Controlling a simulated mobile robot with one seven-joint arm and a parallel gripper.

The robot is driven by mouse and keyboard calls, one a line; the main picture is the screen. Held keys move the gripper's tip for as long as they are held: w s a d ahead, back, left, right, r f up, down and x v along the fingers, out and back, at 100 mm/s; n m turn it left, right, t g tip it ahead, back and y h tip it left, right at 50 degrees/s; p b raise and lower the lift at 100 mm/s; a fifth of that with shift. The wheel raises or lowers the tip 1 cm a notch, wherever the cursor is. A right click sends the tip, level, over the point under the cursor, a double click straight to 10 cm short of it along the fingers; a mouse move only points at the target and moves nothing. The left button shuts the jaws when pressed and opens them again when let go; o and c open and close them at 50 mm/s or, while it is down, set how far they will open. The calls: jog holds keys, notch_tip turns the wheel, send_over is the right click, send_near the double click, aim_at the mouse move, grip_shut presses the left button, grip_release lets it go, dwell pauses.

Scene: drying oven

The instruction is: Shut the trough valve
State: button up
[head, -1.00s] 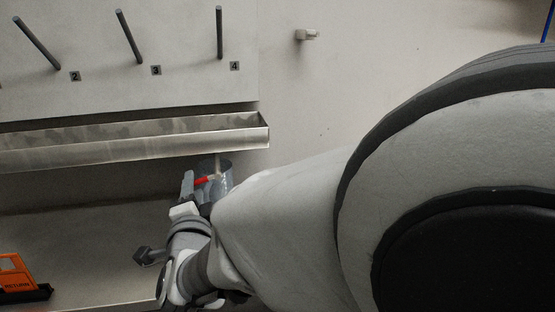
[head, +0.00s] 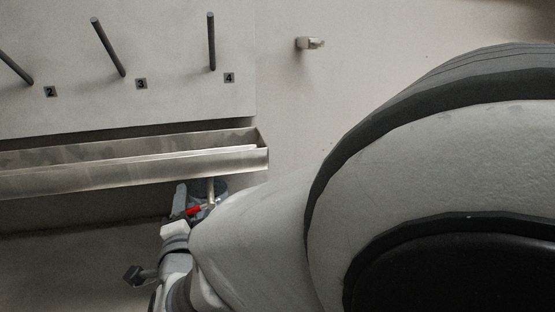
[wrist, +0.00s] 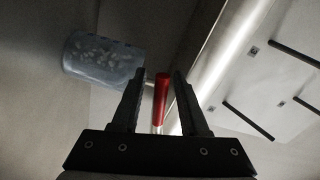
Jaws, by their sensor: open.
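The trough valve's red lever (wrist: 161,99) stands between the two open fingers of my gripper (wrist: 153,100) in the wrist view, with a gap visible on the left side and little on the right. In the head view the red lever (head: 194,210) shows below the right end of the metal trough (head: 130,170), beside a thin pale outlet pipe (head: 211,191). My gripper (head: 188,205) is there too, partly hidden by my arm. I cannot tell whether a finger touches the lever.
A clear blue-tinted beaker (wrist: 103,58) is beyond the lever in the wrist view. Above the trough is a pegboard (head: 170,95) with several grey pegs. A small wall hook (head: 310,43) is at the upper right.

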jog(key=shift+w, duration=0.1)
dwell(0.3)
grip_shut()
dwell(1.3)
